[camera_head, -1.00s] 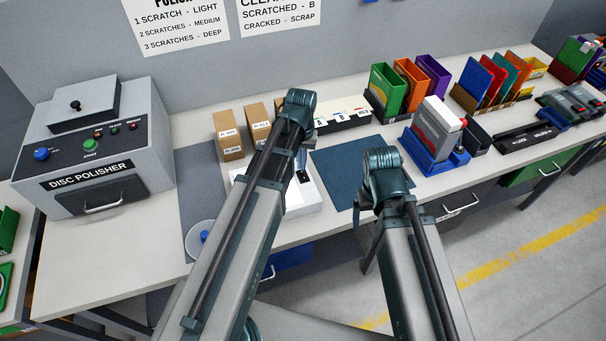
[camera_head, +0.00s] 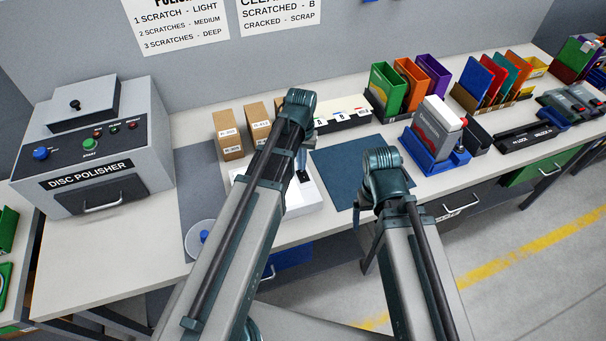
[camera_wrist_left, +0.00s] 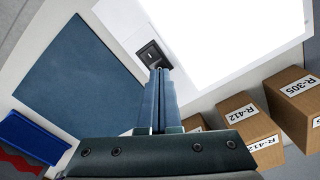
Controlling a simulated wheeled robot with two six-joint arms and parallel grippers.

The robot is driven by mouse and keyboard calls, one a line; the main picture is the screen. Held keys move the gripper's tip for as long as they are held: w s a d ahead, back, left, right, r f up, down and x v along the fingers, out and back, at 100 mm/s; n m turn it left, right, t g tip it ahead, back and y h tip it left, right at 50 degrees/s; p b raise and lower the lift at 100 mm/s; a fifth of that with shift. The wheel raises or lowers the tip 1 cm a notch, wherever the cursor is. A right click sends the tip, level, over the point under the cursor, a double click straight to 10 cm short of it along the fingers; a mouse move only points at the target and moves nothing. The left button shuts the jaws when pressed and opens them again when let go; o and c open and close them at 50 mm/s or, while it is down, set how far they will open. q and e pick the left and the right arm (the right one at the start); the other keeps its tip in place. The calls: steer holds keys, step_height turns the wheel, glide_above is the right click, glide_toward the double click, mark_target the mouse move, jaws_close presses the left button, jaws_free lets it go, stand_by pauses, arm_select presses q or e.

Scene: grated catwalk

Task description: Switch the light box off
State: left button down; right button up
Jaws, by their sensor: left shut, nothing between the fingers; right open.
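The light box (camera_head: 306,198) is a white box on the bench, partly hidden behind my left arm in the head view. In the left wrist view its panel (camera_wrist_left: 225,35) glows bright white. A dark rocker switch (camera_wrist_left: 151,54) sits on its pale rim. My left gripper (camera_wrist_left: 159,72) is shut and empty, its fingertips at the near edge of the switch; I cannot tell whether they touch it.
A blue mat (camera_head: 345,170) lies right of the light box. Small cardboard boxes (camera_head: 228,135) stand behind it. The disc polisher (camera_head: 90,150) is at the left. A blue stand (camera_head: 437,157) with a grey and white case stands at the right.

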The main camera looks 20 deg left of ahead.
arm_select(q)
steer(key=shift+f+b, duration=0.65)
steer(key=shift+f, duration=0.1)
steer(key=shift+r, duration=0.2)
step_height(320, 180, up, 7)
steer(key=p, duration=0.7)
steer(key=shift+f, duration=0.15)
steer(key=shift+d, duration=0.1)
steer(key=s+d+f+m+y+b, duration=0.1)
steer(key=s+d+m, duration=0.3)
steer(key=s+d, duration=0.6)
steer(key=s+f+b, duration=0.1)
steer(key=s, duration=0.3)
steer(key=shift+s+d+m, duration=0.15)
steer(key=shift+m, duration=0.15)
